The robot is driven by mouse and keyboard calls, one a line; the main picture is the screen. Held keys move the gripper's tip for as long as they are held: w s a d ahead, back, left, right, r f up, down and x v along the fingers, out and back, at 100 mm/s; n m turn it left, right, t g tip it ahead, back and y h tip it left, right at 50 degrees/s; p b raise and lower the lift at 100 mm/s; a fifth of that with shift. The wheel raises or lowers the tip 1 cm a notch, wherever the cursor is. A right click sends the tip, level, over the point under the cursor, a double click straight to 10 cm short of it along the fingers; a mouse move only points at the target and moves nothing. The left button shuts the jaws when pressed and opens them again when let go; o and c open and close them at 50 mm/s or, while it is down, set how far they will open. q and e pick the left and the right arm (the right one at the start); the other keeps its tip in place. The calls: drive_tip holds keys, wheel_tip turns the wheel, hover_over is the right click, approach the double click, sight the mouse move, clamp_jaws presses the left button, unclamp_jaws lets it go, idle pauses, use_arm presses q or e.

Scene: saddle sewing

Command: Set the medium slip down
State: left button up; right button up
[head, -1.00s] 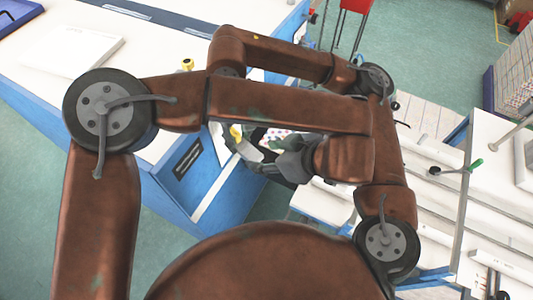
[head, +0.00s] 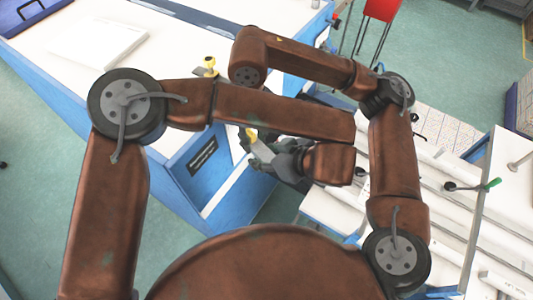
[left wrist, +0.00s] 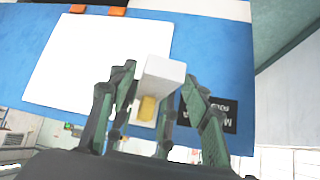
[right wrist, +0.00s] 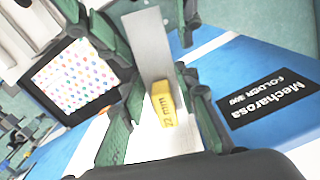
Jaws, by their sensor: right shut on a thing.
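The medium slip is a pale grey strip (right wrist: 150,45) with a yellow tag reading 22 mm (right wrist: 163,103) in the right wrist view. My right gripper (right wrist: 160,95) is shut on it at the tag. In the left wrist view a pale block-like end (left wrist: 163,75) with a yellow part shows between the spread fingers of my left gripper (left wrist: 158,85), which is open with gaps beside the slip. In the head view, the yellow tag (head: 251,134) shows beside the dark gripper parts (head: 278,160). My arms hide much there.
A blue-and-white bench bears a black Mecharosa folder label (right wrist: 270,90). A polka-dot panel in a dark frame (right wrist: 75,78) stands left in the right wrist view. White equipment with rails (head: 440,200) is at right in the head view. Green floor lies between.

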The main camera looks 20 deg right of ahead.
use_arm(q)
drive_tip(key=c, duration=1.1)
drive_tip(key=shift+c, duration=0.2)
use_arm(e)
drive_tip(key=o, duration=1.3)
drive_tip(key=shift+o, duration=0.2)
